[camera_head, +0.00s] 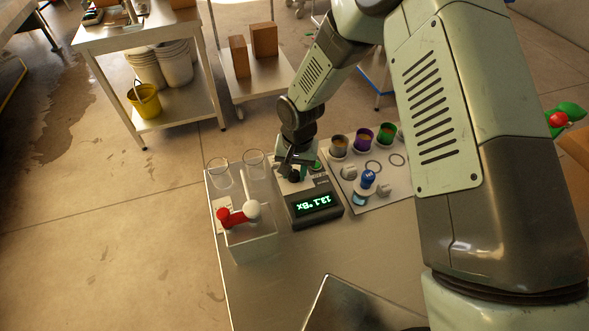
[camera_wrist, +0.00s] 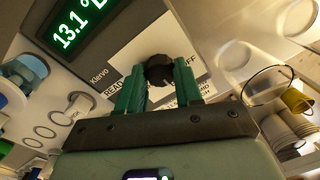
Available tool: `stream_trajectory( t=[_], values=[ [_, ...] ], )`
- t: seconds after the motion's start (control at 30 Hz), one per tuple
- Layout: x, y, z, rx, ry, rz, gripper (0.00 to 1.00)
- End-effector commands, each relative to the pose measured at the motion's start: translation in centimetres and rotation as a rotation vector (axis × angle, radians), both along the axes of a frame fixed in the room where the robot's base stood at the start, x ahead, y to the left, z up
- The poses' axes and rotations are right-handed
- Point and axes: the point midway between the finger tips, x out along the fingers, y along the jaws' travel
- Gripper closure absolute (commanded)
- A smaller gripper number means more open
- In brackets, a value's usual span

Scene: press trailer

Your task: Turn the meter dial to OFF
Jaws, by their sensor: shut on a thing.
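The meter (camera_head: 313,203) is a dark box on the metal table, with a lit green display reading about 13.1 °Bx in the wrist view (camera_wrist: 80,25). Its black round dial (camera_wrist: 159,71) sits on a white label, with READ printed on the left and a word ending in FF on the right. My gripper (camera_wrist: 160,88) is over the dial from above, its green fingers on either side of it, shut on it. In the head view my gripper (camera_head: 296,160) hides most of the dial. The dial's pointer mark cannot be made out.
Two clear glasses (camera_head: 219,174) stand left of the meter. A clear box (camera_head: 252,243) with a red-and-white handle stands at the front left. A pale tray (camera_head: 385,188) with coloured cups and a blue-topped bottle (camera_head: 367,181) is at the right. The front table is mostly clear.

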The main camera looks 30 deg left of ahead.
Motion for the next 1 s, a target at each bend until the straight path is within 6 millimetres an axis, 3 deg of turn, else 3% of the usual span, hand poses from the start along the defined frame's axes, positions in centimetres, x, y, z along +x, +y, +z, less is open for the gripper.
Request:
stream_trajectory(
  t=[0.37,1.0],
  values=[
    [0.01,-0.01,0.03,0.001,0.001,0.161,0.96],
    [0.13,0.00,0.04,-0.001,0.001,0.746,0.96]
  ],
)
